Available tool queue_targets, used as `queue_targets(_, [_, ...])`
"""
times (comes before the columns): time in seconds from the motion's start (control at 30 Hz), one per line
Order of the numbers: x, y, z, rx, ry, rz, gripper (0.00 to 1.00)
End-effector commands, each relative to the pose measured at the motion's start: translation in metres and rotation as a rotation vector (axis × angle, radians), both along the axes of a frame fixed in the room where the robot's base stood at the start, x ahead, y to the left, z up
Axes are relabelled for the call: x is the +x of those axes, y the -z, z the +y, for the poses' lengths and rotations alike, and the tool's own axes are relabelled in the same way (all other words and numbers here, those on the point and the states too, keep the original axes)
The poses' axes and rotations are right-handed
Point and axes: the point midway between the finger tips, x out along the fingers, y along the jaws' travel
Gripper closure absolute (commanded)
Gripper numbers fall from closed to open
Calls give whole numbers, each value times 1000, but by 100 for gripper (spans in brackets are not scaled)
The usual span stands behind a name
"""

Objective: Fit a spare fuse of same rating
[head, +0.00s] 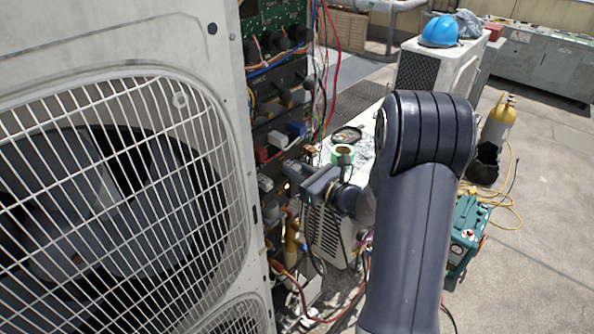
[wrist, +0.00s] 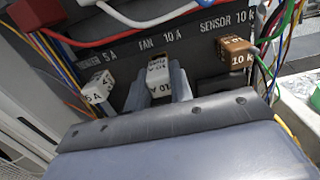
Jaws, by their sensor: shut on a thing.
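My gripper (wrist: 160,90) is shut on a white fuse marked 10 A (wrist: 158,76), with a grey finger on each side of it. The fuse is in front of the dark panel (wrist: 207,62), just below the printed label FAN 10 A. I cannot tell how deep it sits in its holder, since my gripper body covers the lower part. A white fuse marked 5 A (wrist: 98,88) is to the left, under a label ending in 5 A. A brown block marked 10 k (wrist: 236,50) is to the right under SENSOR 10 k. In the head view my gripper (head: 290,172) reaches into the open condenser side.
Red, blue, yellow and green wires run close around the panel. The fan grille (head: 110,190) stands left of the opening. A white unit (head: 330,230) with a tape roll (head: 342,152) on top stands behind my arm. Open roof floor (head: 540,200) lies to the right.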

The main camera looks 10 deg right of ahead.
Motion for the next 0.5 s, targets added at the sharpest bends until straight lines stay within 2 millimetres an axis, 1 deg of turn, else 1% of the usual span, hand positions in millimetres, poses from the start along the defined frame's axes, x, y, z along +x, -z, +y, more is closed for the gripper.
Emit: queue_targets(0.5, [3,0,3,0,-1,0,100])
